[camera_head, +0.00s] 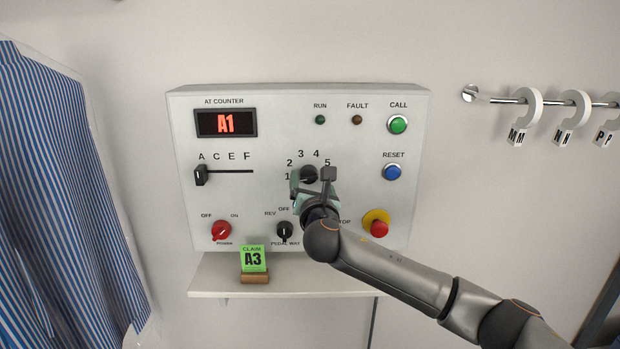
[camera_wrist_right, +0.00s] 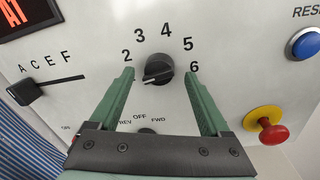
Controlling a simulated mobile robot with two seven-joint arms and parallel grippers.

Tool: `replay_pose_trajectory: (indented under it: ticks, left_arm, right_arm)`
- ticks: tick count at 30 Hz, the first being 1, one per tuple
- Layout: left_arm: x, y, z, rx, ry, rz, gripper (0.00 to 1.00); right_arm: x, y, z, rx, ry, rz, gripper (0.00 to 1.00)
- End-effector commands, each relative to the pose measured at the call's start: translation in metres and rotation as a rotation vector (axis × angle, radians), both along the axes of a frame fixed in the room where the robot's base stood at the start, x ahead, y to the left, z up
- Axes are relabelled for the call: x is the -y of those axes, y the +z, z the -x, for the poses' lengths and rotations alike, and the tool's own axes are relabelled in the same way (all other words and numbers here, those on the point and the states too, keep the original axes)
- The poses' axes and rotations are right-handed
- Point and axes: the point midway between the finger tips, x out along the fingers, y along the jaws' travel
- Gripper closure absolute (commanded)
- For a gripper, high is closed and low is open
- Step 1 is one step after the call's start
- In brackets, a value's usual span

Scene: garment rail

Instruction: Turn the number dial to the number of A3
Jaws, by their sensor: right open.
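The number dial (camera_head: 309,174) is a round black knob on the white panel, with numbers arced around it. In the right wrist view the dial (camera_wrist_right: 158,70) has a pale pointer line directed to the left, below the 2, towards where the 1 sits; the left finger hides that number there. My right gripper (camera_wrist_right: 158,80) is open, its green fingers on either side of the dial with gaps. It also shows in the head view (camera_head: 311,184). The display (camera_head: 226,123) reads A1. My left gripper is not in view.
The letter slider (camera_head: 201,175) stands at A. The red power knob (camera_head: 221,230), pedal knob (camera_head: 285,230), red stop button (camera_head: 378,227) and blue reset button (camera_head: 392,172) surround the dial. Striped shirts (camera_head: 60,190) hang at left; a rail with lettered hooks (camera_head: 530,101) is at right.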

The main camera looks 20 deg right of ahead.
Motion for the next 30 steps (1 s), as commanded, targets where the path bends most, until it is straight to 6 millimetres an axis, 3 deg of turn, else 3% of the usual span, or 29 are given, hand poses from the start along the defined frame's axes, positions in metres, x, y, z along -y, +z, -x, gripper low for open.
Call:
replay_pose_trajectory:
  ticks: [6,17,30]
  left_arm:
    - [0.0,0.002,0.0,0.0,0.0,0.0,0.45]
    - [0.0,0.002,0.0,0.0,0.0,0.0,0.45]
    - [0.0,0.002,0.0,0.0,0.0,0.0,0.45]
  right_arm:
    - [0.003,0.0,-0.014,0.0,0.0,-0.001,0.19]
    - [0.003,0.0,-0.016,0.0,0.001,-0.001,0.2]
    - [0.003,0.0,-0.016,0.0,0.0,0.0,0.7]
